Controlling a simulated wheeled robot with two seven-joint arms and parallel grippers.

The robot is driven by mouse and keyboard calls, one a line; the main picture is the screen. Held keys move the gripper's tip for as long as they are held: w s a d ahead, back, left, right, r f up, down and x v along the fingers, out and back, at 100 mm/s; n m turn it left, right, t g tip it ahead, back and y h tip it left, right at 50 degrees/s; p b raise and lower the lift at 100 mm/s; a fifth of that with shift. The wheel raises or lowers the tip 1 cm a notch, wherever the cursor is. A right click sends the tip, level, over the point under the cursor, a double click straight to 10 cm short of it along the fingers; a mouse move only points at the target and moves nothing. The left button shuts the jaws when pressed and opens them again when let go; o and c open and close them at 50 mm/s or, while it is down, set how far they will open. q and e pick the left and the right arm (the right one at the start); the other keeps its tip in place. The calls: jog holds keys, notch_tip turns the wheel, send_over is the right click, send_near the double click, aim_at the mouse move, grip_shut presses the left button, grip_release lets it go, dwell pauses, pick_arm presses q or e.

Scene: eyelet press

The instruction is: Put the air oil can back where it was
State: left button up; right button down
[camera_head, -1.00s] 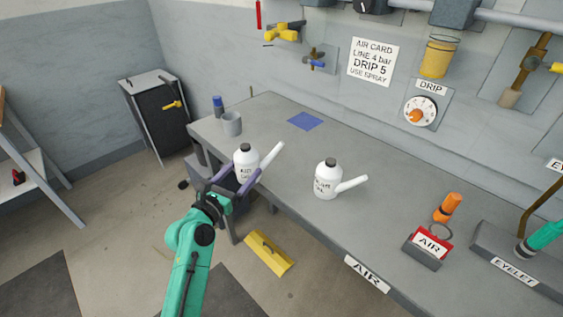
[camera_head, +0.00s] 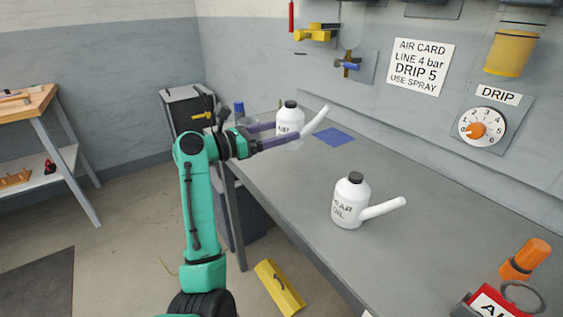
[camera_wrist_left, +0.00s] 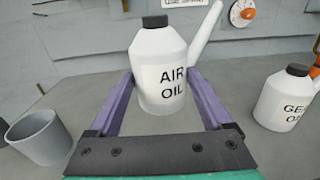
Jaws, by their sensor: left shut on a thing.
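The air oil can (camera_head: 290,118) is white with a black cap and a slanted spout. Its label AIR OIL reads clearly in the left wrist view (camera_wrist_left: 171,85). My left gripper (camera_head: 284,138) is shut around the can's body, with a purple finger on each side. The can is upright over the far left part of the bench, just left of a blue square (camera_head: 334,137). I cannot tell whether its base touches the bench. My right gripper is not in view.
The similar gear oil can (camera_head: 347,208) stands nearer on the bench (camera_head: 420,250). A grey cup (camera_wrist_left: 39,137) stands left of the held can, with a blue-capped item (camera_head: 239,108) close by. A red AIR-labelled item and an orange piece (camera_head: 525,260) are at right.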

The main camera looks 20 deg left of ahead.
pick_arm(q)
notch_tip(320, 180, down, 8)
jog(key=shift+r+b, duration=0.15)
jog(key=shift+b, duration=0.15)
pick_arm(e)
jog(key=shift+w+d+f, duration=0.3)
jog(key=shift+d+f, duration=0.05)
pick_arm(q)
jog(key=o, duration=1.1)
jog(key=shift+s+a, duration=0.1)
jog(key=v, duration=1.1)
jog(key=shift+s+a+r, duration=0.1)
jog(key=shift+s+a, duration=0.15)
jog(key=shift+s, duration=0.05)
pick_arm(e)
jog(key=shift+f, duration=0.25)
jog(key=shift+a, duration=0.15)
